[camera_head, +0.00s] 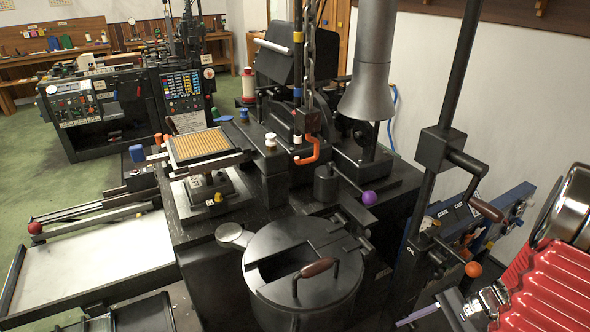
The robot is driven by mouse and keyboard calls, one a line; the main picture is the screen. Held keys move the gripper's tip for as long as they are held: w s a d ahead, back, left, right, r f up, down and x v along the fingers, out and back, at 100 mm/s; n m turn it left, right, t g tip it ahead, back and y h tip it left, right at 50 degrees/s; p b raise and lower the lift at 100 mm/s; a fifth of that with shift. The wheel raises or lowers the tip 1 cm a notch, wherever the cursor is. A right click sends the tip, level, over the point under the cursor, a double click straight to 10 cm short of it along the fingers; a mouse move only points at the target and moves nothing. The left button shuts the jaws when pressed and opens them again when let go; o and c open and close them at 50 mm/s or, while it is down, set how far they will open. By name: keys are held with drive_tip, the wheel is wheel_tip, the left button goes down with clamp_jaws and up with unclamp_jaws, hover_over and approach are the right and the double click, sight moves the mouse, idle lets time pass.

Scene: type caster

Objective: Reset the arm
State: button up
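My arm, with a ribbed red sleeve (545,290) and a shiny metal joint, comes in at the right edge. It slants down to the left toward the bottom edge. The rest is cut off by the frame. I cannot see whether its fingers are open or shut, or whether anything is between them.
A black casting machine fills the middle, with a lidded pot (305,275), a hanging hook (312,150) and an upright crank post (437,150) close to my arm. A blue-edged panel (455,215) stands behind the post. Green floor (85,185) shows at left.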

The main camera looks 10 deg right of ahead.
drive_tip(key=a+r+n+t+h, duration=0.3)
drive_tip(key=a+r+n+h, duration=0.5)
drive_tip(key=a+r+n, duration=0.7)
drive_tip(key=a+r, duration=0.8)
drive_tip(key=r, duration=0.3)
drive_tip(key=shift+r+h, duration=0.2)
drive_tip(key=shift+h, duration=0.1)
drive_tip(key=shift+s+d, duration=0.1)
drive_tip(key=shift+d, duration=0.05)
